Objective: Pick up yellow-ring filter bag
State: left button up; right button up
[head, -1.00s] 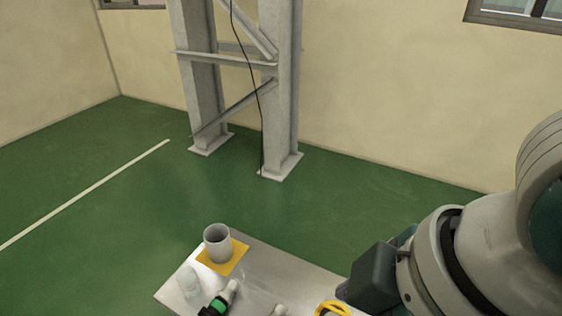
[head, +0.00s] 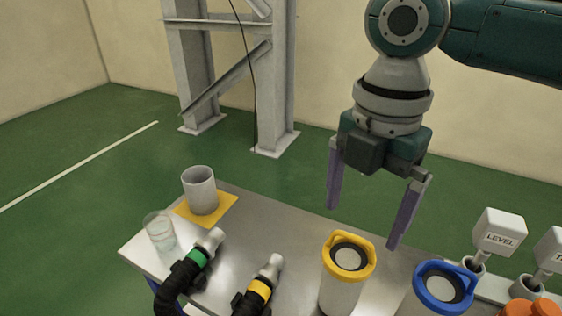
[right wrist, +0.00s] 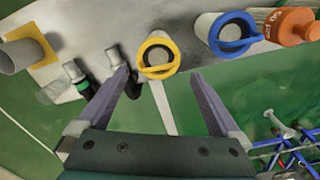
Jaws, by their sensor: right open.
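The yellow-ring filter bag (head: 342,285) stands on the metal table, a white cylinder with a yellow ring and handle on top. In the right wrist view the yellow-ring filter bag (right wrist: 158,56) lies ahead, between the lines of the two fingers. My right gripper (head: 362,224) is open and empty, pointing down above and behind the bag, apart from it. Its purple fingers also show in the right wrist view (right wrist: 160,72). My left gripper is not in view.
A blue-ring filter bag (head: 443,287) stands close to the right, with an orange-topped container (head: 530,308) beyond. Hoses with green (head: 196,257) and yellow (head: 259,288) bands lie left. A grey cup (head: 199,190) on a yellow mat (head: 228,203) and a clear glass (head: 160,230) stand far left.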

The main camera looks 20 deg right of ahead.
aim_at(354, 239)
notch_tip(354, 239, down, 7)
jog(key=b, duration=0.3)
jog(key=shift+a, duration=0.1)
jog(key=shift+w, duration=0.1)
jog(key=shift+c, duration=0.2)
grip_shut()
dwell(0.3)
jog(key=shift+r, duration=0.15)
